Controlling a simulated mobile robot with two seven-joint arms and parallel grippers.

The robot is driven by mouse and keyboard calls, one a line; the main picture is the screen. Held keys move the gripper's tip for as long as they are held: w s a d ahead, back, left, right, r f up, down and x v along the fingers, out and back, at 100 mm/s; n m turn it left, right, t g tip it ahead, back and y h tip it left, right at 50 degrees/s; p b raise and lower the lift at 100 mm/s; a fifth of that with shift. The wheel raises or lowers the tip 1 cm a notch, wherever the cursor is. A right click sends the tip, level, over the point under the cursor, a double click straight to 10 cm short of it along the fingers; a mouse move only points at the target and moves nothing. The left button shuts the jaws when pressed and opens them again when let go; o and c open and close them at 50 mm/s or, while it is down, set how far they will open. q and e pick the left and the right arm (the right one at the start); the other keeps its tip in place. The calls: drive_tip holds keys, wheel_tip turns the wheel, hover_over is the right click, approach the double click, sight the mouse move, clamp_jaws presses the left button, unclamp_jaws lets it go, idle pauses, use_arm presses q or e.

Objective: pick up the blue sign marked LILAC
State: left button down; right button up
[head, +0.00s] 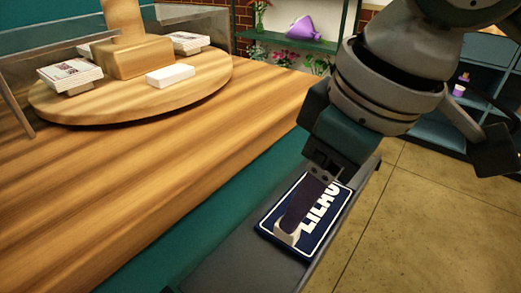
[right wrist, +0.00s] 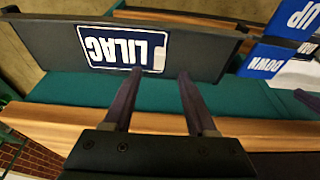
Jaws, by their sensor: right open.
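The blue sign (head: 268,224) with white letters LILAC and a white border lies flat on a narrow grey ledge beside the counter. It also shows whole-faced in the right wrist view (right wrist: 105,47), with the letters upside down. A small pale block shows at one end of it. My right gripper (head: 292,222) hangs over the sign and covers part of its face in the head view. In the right wrist view its two fingers (right wrist: 161,73) are apart with nothing between them, and the sign lies beyond their tips. My left gripper is not in view.
The ledge (head: 238,262) runs along the teal side of the wooden counter (head: 170,150). A round wooden stand (head: 215,75) bears stacked cards and a white block (head: 170,75). Blue panels marked UP (right wrist: 297,18) and DOWN (right wrist: 268,65) show at the right wrist view's right. Open floor lies right of the ledge.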

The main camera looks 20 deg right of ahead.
sight(306, 242)
drive_tip(key=b+x, duration=0.2)
drive_tip(key=x, duration=0.4)
drive_tip(key=shift+w+r, duration=0.1)
clamp_jaws()
idle(0.3)
